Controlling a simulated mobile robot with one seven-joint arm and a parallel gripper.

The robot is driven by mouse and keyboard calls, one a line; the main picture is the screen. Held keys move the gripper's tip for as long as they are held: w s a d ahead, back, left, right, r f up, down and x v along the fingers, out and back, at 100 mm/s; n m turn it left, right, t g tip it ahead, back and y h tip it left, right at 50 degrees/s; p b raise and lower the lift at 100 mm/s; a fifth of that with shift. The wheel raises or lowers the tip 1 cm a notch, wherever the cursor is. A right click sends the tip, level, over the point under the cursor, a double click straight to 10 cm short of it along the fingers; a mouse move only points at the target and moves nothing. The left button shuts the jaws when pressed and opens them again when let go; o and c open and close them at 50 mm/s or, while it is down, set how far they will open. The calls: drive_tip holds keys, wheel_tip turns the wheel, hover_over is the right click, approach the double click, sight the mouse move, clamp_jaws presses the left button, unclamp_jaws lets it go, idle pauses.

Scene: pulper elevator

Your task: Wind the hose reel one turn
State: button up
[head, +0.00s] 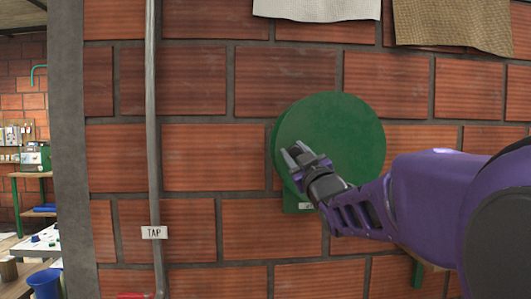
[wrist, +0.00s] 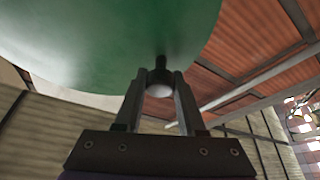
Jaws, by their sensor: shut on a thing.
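The hose reel (head: 338,122) is a round green disc on the brick wall, right of centre in the head view. Its green face (wrist: 110,40) fills the upper left of the wrist view. A small knob (wrist: 160,80) with a dark stem and a pale rounded end stands out from the face. My gripper (head: 296,153) is at the lower left part of the disc. In the wrist view my gripper (wrist: 158,76) is shut on the knob, one finger on each side. The knob is hidden by the fingers in the head view.
A grey vertical pipe (head: 152,110) with a TAP label (head: 154,232) runs down the wall left of the reel. Sacking (head: 450,24) hangs above right. A blue bucket (head: 46,283) and benches stand at far left. The wall between pipe and reel is bare.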

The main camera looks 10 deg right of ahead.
clamp_jaws()
idle(0.8)
drive_tip(key=shift+r, duration=0.25)
